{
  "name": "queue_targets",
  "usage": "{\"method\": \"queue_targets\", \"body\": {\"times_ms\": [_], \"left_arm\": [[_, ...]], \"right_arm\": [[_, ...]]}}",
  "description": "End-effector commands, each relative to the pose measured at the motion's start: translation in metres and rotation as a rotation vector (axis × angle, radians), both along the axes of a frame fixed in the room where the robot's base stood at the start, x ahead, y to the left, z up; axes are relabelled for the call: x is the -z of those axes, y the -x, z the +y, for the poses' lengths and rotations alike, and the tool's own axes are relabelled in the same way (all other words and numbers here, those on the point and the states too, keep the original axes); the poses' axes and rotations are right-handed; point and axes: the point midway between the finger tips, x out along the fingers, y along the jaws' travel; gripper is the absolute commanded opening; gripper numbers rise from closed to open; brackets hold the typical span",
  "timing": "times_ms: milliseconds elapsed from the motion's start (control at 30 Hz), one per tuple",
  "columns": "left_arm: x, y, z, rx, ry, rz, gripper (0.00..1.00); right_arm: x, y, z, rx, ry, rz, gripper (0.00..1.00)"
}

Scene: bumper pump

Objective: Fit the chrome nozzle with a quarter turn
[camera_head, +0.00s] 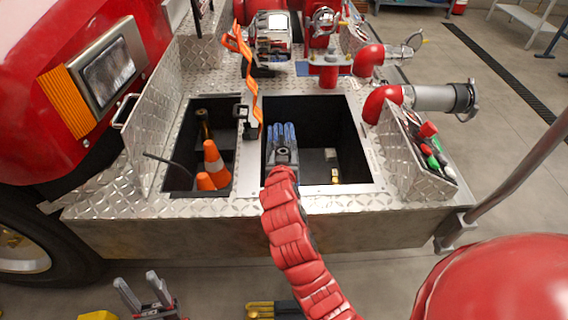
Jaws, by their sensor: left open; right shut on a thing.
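My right gripper (283,132), at the end of a red padded arm, is over the front-left part of the right-hand open well (350,140). Its two bluish fingers are close together; what it grips is too small or hidden to make out. My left gripper (143,288) is open and empty, low at the left in front of the bumper. I cannot pick out the chrome nozzle with certainty. A silver cylinder (430,97) with a dark ringed end sits on a red elbow (382,102) to the right. A smaller chrome fitting (398,51) is on another red elbow (367,60) behind.
The left-hand well holds orange cones (215,165) and a brass piece (204,124). An orange strap (245,65) hangs between the wells. Diamond-plate walls (158,125) flank them. A tray (432,165) of coloured parts lies at right. A grey pole (515,170) stands there.

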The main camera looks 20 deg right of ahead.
Motion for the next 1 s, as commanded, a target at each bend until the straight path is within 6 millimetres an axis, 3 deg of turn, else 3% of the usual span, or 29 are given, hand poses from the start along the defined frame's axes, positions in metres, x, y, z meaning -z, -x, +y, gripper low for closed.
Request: {"method": "queue_targets", "body": {"times_ms": [100,1000], "left_arm": [[0.017,0.0,0.0,0.0,0.0,0.0,0.5],[0.102,0.0,0.0,0.0,0.0,0.0,0.5]], "right_arm": [[-0.001,-0.001,0.001,0.029,0.001,-0.017,0.0],[-0.002,0.0,0.0,0.351,0.005,-0.016,0.0]]}}
